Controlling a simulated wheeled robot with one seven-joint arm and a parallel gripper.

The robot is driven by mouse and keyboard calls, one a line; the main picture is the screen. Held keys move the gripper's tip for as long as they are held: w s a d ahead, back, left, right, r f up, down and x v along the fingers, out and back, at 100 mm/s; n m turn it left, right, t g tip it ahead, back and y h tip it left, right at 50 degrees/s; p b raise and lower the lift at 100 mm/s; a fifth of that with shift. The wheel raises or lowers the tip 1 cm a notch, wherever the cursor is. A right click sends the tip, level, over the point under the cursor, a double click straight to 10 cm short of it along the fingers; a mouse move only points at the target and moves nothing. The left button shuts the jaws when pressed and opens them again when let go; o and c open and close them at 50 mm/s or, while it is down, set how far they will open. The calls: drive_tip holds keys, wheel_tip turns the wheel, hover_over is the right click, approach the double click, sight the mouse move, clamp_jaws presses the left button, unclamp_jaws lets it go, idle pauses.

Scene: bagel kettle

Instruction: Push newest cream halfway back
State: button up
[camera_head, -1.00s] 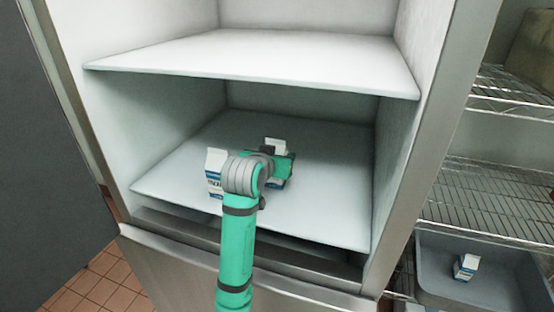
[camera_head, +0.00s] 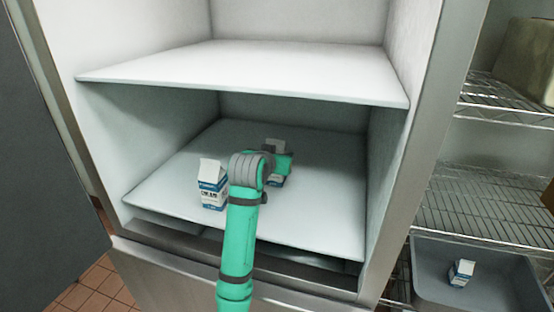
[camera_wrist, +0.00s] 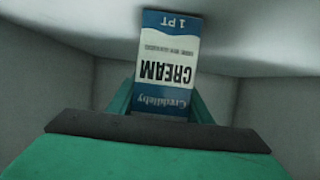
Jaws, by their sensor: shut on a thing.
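A white and blue cream carton (camera_wrist: 168,65) is between the fingers of my gripper (camera_wrist: 160,108) in the wrist view, its label upside down in the picture. In the head view my gripper (camera_head: 278,178) is over the lower fridge shelf (camera_head: 305,215), shut on this carton (camera_head: 277,147), which is partly hidden by my arm. I cannot tell whether the carton touches the shelf. A second white and blue carton (camera_head: 212,186) stands upright near the shelf's front, left of my arm and apart from the held one.
The upper shelf (camera_head: 245,70) is empty and hangs over my arm. The back of the lower shelf is clear. Fridge walls bound both sides. A grey bin (camera_head: 490,282) at right holds another carton (camera_head: 461,272), beside wire racks (camera_head: 480,190).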

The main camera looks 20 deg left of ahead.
drive_tip(key=shift+w+d, duration=0.2)
drive_tip(key=shift+w, duration=3.55)
drive_tip(key=shift+f, duration=0.1)
drive_tip(key=o, duration=1.5)
drive_tip(key=shift+o, duration=0.2)
drive_tip(key=shift+a, duration=0.1)
drive_tip(key=shift+s, duration=0.1)
